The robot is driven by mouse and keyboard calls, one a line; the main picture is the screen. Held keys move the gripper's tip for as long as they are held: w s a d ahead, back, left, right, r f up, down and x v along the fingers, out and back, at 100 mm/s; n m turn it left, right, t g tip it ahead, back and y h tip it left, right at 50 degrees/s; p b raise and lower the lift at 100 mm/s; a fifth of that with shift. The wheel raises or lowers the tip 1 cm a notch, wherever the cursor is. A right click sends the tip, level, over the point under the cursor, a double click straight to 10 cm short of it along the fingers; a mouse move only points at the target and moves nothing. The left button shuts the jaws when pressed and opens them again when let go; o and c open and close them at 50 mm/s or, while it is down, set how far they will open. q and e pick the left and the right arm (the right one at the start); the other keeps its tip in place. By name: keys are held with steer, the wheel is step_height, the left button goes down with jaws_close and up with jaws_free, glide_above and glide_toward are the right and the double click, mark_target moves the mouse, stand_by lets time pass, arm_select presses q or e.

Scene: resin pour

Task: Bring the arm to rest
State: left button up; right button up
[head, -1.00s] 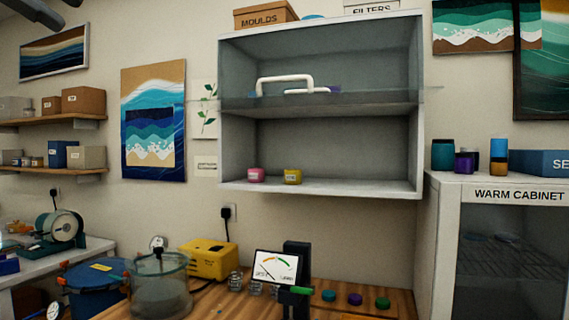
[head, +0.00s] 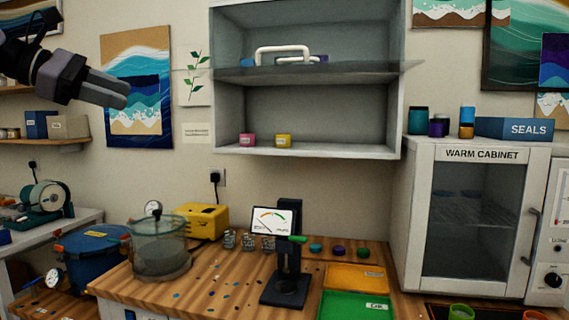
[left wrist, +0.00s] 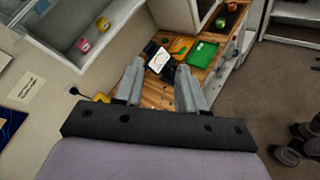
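My left gripper (head: 116,94) hangs in the air at the upper left of the head view, in front of the wall and a wave painting. In the left wrist view my left gripper (left wrist: 160,64) shows two grey fingers apart with nothing between them. It is well above the wooden bench (head: 215,285) and touches nothing that I can see. My right gripper is not seen in the head view.
An open wall shelf (head: 310,151) holds a pink pot (head: 247,140) and a yellow pot (head: 283,140). On the bench are a clear chamber (head: 160,250), a dark press stand (head: 286,290) and a green tray (head: 340,308). The warm cabinet (head: 480,154) stands at right.

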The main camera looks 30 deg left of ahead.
arm_select(q)
steer(key=w+f+n+h, duration=0.2)
steer(key=w+f+n, duration=0.45)
steer(key=f, duration=0.85)
steer(key=w+d+f+n+t+y, duration=0.1)
steer(key=d+f+n, duration=0.3)
steer(key=f, duration=0.7)
steer(key=w+d+f+n+t+y, duration=0.1)
steer(key=f+n, duration=0.5)
steer(key=f, duration=0.5)
steer(key=w+d+f+n+t, duration=0.1)
steer(key=d+f+n+t, duration=0.15)
steer(key=f+n, duration=0.6)
steer(key=s+d+f+n+g+y, duration=0.1)
steer(key=s+d+f+n+y, duration=0.1)
steer(key=s+d+f+n, duration=0.45)
steer(key=s+d+f+n+g+y, duration=0.2)
steer(key=d+f+n, duration=0.35)
steer(key=f, duration=0.75)
steer(key=s+d+f+n+g, duration=0.2)
steer(key=s+d+n, duration=0.2)
steer(key=d, duration=0.4)
steer(key=s+d+f+n+g, duration=0.1)
steer(key=s+d+f+n, duration=0.2)
steer(key=s+d+n, duration=0.2)
steer(key=d, duration=0.3)
steer(key=shift+s+d+f+g, duration=0.3)
steer(key=shift+s+d+g, duration=0.05)
steer(key=shift+s+d, duration=0.05)
